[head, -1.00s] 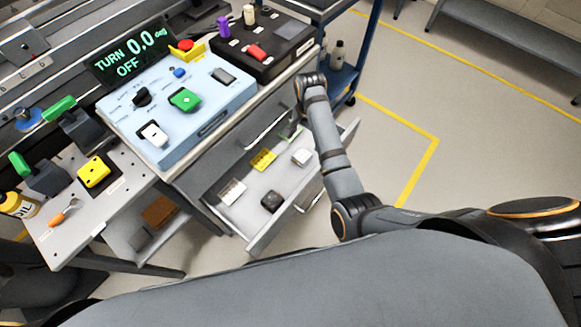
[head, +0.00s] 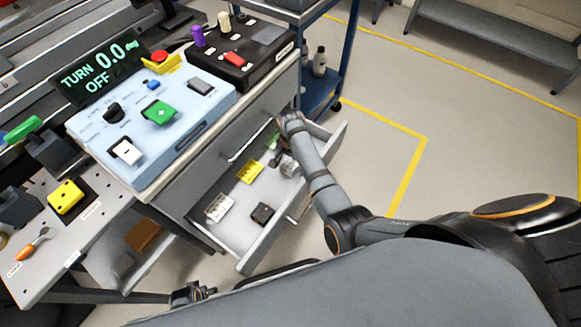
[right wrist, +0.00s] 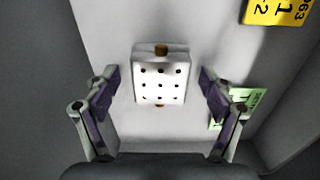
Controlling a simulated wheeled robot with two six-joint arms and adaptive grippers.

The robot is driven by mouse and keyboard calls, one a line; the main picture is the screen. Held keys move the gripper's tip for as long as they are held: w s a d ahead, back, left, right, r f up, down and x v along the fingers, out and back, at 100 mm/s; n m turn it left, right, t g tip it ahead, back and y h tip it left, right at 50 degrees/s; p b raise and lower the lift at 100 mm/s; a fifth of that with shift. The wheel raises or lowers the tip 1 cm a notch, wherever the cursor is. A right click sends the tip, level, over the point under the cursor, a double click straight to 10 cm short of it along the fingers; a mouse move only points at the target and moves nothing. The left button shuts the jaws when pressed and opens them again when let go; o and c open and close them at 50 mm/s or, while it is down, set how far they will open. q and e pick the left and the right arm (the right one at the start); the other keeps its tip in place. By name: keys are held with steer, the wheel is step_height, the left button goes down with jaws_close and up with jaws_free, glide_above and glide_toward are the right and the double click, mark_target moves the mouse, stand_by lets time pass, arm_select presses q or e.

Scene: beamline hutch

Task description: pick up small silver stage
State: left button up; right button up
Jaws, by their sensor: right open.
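A small silver stage (right wrist: 162,82), a pale block with rows of dark holes and brass knobs at two ends, lies in the open drawer (head: 238,258). In the head view the stage (head: 288,167) is partly covered by my right arm. My right gripper (right wrist: 157,82) is open, one finger on each side of the stage with a gap on both sides; I cannot tell its height above it. In the head view the right gripper (head: 284,150) reaches down into the drawer. My left gripper (head: 192,294) is low at the bottom, its fingers too small to judge.
The drawer also holds a yellow card (head: 250,171), a green card (head: 272,142), another silver piece (head: 219,207) and a dark block (head: 262,213). The drawer walls stand close around. A light-blue control box (head: 180,125) sits on the bench above. Open floor lies to the right.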

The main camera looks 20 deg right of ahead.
steer(key=c, duration=1.6)
arm_select(q)
steer(key=shift+r, duration=0.15)
arm_select(e)
steer(key=shift+r, duration=0.1)
